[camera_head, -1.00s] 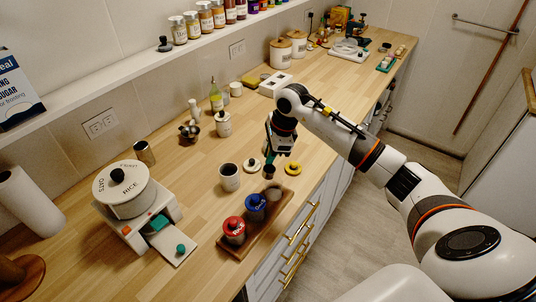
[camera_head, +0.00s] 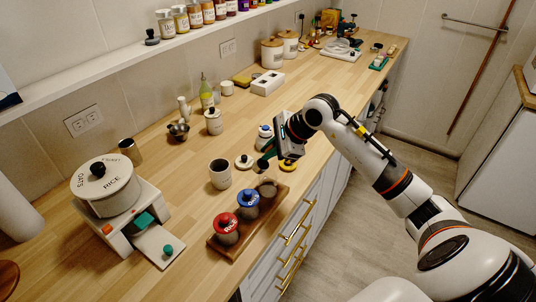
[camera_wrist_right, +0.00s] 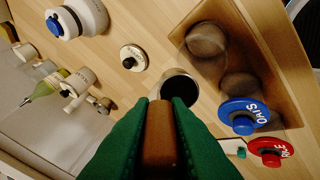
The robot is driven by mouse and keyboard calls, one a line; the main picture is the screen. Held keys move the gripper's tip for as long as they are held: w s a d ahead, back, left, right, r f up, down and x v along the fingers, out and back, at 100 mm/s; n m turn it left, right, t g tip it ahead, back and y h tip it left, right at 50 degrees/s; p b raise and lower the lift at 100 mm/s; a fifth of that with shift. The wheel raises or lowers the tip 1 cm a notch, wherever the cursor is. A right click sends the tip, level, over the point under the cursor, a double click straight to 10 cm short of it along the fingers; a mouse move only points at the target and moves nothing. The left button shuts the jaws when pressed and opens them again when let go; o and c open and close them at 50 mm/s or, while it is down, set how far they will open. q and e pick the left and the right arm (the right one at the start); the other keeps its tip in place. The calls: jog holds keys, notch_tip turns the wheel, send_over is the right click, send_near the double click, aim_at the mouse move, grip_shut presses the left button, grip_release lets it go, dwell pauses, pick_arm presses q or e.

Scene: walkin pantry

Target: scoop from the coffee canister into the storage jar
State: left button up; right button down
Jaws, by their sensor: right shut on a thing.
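My right gripper (camera_head: 268,152) is shut on the brown handle (camera_wrist_right: 160,135) of a small dark scoop (camera_head: 263,166). The gripper is tilted, and the scoop hangs just above the far end of the wooden tray. In the wrist view the dark round opening (camera_wrist_right: 180,88) in front of the fingers appears to be the scoop's cup; its contents cannot be made out. An open white canister (camera_head: 220,182) with a dark inside, apparently the coffee canister, stands left of the scoop. An open clear jar (camera_head: 267,189), apparently the storage jar, stands in the tray below the scoop. My left gripper is not in view.
The tray (camera_head: 222,247) also holds a blue-lidded oats jar (camera_head: 248,204) and a red-lidded rice jar (camera_head: 226,227). A white dispenser (camera_head: 115,192) stands left.

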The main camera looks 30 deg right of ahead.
jog(key=shift+s+d+f+t+y+b, duration=0.35)
jog(key=shift+t+b, duration=0.7)
jog(key=shift+b, duration=1.9)
jog(key=shift+s+d+f+t+y+b, duration=0.1)
jog(key=shift+s+f+t+y+b, duration=0.5)
jog(key=shift+b, duration=2.35)
jog(key=shift+s+d+f+t+y+b, duration=0.15)
jog(key=shift+s+t+y+b, duration=0.35)
jog(key=shift+t+b, duration=1.7)
jog(key=shift+g+b, duration=0.75)
jog(key=shift+r, duration=0.1)
